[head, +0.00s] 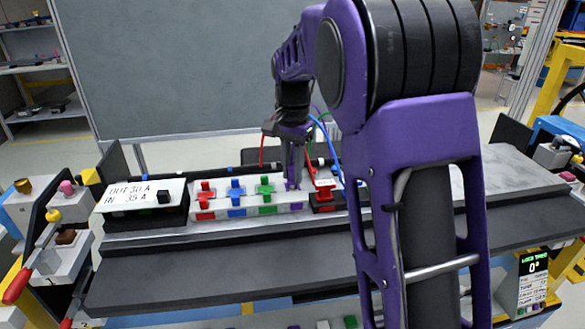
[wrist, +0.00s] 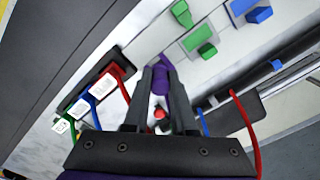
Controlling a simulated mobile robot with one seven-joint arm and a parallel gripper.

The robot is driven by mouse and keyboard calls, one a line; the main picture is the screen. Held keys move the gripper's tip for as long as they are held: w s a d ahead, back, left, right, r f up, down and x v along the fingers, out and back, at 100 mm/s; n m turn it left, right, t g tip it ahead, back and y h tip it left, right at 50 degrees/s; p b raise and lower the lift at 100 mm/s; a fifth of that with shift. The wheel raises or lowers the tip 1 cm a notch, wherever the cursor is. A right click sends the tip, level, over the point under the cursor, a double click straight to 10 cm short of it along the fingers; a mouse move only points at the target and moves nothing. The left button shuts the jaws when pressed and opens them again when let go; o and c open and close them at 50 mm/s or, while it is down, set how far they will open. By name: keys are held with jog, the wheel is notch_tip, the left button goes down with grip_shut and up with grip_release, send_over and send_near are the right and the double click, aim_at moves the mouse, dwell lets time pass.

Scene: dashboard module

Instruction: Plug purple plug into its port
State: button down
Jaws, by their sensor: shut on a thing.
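The purple plug (wrist: 164,80) is between the fingertips of my gripper (wrist: 161,73) in the wrist view, and the fingers are shut on it. In the head view my gripper (head: 292,160) points down over the right end of the white connector block (head: 248,208). Purple (head: 292,184) shows right under the fingertips, at the end of the back row. A purple patch (head: 297,206) sits at the right end of the front row. The fingers hide much of the plug. I cannot tell whether the plug is seated in its port.
Red (head: 206,188), blue (head: 237,187) and green (head: 266,185) pieces stand left of my gripper. A black box with a red connector (head: 325,188) is close on the right, with cables beside it. A labelled box (head: 145,200) stands at the left.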

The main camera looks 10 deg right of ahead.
aim_at(292, 167)
jog(key=shift+f, duration=0.5)
jog(key=c, duration=0.7)
grip_release()
jog(key=shift+r, duration=0.1)
jog(key=shift+o, duration=0.2)
notch_tip(292, 167, up, 17)
jog(key=shift+r+p, duration=0.2)
jog(key=shift+p, duration=0.15)
